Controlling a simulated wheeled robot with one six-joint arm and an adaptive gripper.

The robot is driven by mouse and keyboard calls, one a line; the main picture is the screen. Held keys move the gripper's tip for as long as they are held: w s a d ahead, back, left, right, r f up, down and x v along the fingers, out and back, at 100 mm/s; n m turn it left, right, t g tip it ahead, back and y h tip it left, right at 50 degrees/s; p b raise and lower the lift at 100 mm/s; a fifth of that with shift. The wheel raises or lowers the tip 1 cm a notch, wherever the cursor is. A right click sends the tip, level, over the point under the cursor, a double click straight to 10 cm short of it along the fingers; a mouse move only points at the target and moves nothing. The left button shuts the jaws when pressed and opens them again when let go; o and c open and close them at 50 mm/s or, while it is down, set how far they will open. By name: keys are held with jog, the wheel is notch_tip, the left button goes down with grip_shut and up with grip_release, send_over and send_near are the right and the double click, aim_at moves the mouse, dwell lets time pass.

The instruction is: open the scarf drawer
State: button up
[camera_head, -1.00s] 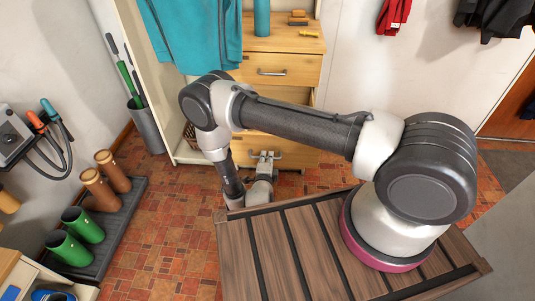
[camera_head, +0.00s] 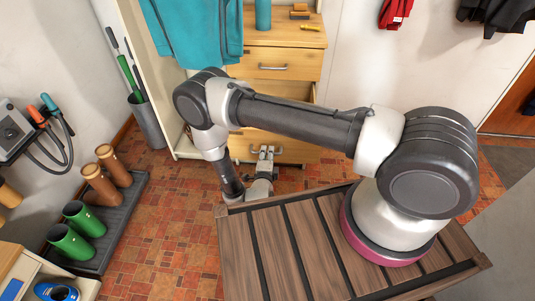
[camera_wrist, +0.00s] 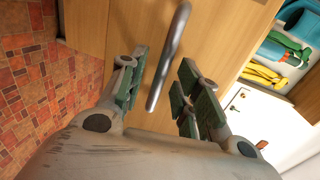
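The wooden dresser (camera_head: 311,62) stands against the wall, with a top drawer (camera_head: 250,62) that has a bar handle. A lower drawer front (camera_head: 300,149) shows behind my gripper (camera_head: 266,157); which drawer is the scarf drawer, I cannot tell. In the wrist view, a grey metal bar handle (camera_wrist: 168,55) on the wooden drawer front (camera_wrist: 225,30) runs between the fingers of my gripper (camera_wrist: 163,92). The fingers are apart, on either side of the handle, with gaps visible. Whether either one touches it is unclear.
Blue, green and yellow items (camera_wrist: 275,60) lie beyond the drawer front in the wrist view. Green boots (camera_head: 70,240) and brown boots (camera_head: 100,187) stand on a dark tray at left. Tiled floor (camera_head: 170,220) between is clear.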

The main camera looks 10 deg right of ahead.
jog(key=v, duration=0.6)
dwell(0.3)
